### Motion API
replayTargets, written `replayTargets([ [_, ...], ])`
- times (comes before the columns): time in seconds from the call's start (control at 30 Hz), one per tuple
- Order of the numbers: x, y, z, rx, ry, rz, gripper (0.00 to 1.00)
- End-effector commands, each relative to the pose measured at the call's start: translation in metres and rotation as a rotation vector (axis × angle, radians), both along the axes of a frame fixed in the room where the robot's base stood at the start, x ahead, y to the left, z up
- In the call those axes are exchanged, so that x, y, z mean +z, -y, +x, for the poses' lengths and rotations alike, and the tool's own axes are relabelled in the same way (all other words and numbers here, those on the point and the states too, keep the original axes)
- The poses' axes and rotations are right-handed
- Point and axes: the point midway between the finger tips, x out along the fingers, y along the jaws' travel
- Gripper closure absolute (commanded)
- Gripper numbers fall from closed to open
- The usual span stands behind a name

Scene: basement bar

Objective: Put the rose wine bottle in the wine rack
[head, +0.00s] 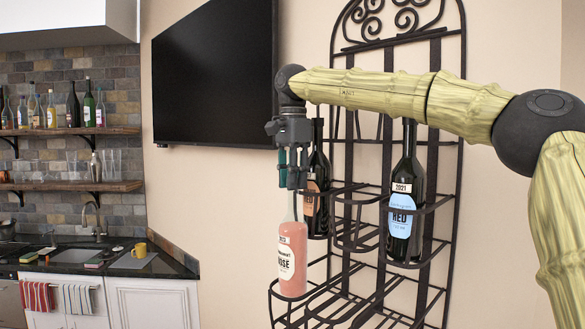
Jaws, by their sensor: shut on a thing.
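The rose wine bottle (293,252) is pink with a white label and hangs upright below my gripper (293,177). My gripper points down and is shut on the bottle's neck. The black metal wine rack (352,270) stands against the wall. In this view the bottle is in front of the rack's left side, its base overlapping the left end of the lower shelf. I cannot tell whether the bottle touches the rack.
A red wine bottle with a blue label (405,205) sits at the right of the rack's upper row. Another dark bottle with an orange label (318,190) stands at that row's left, close behind my gripper. The middle ring between them and the visible lower shelf look empty. A television (215,75) hangs left.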

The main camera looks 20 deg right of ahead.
Motion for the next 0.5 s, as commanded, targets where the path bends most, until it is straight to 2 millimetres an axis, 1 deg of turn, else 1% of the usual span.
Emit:
replayTargets([
  [0.07, -0.005, 0.000, -0.001, 0.001, 0.001, -0.001, 1.00],
  [0.33, -0.039, 0.000, 0.000, 0.000, 0.001, 0.000, 1.00],
  [0.5, -0.052, 0.000, 0.000, 0.000, 0.002, 0.001, 1.00],
])
